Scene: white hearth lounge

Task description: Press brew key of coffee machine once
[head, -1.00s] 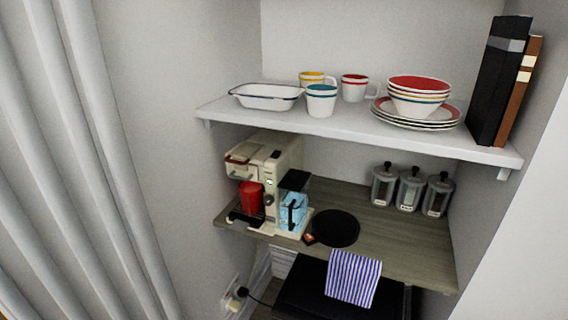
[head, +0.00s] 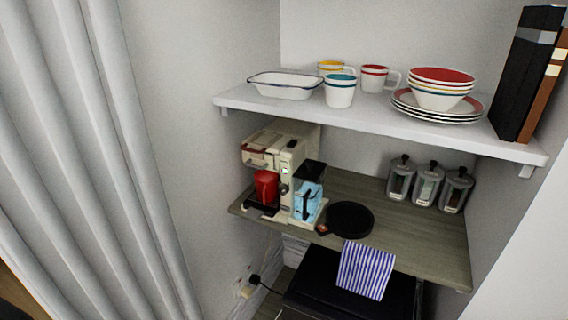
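The coffee machine (head: 283,165) is cream-coloured and stands at the left end of the wooden counter (head: 408,238), below a white shelf. A small green-lit spot (head: 285,170) shows on its front, with a dark round knob just below it. I cannot tell which control is the brew key. A red mug (head: 266,186) stands under the machine's left part, on its dark drip tray. A clear container with light blue contents (head: 308,198) sits at its right. Neither of my grippers is in view.
A white shelf (head: 375,122) above holds a baking dish (head: 285,86), mugs, stacked bowls and plates, and books. A black round plate (head: 350,219) lies right of the machine; three jars (head: 428,187) stand at the back. A striped towel (head: 366,269) hangs in front.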

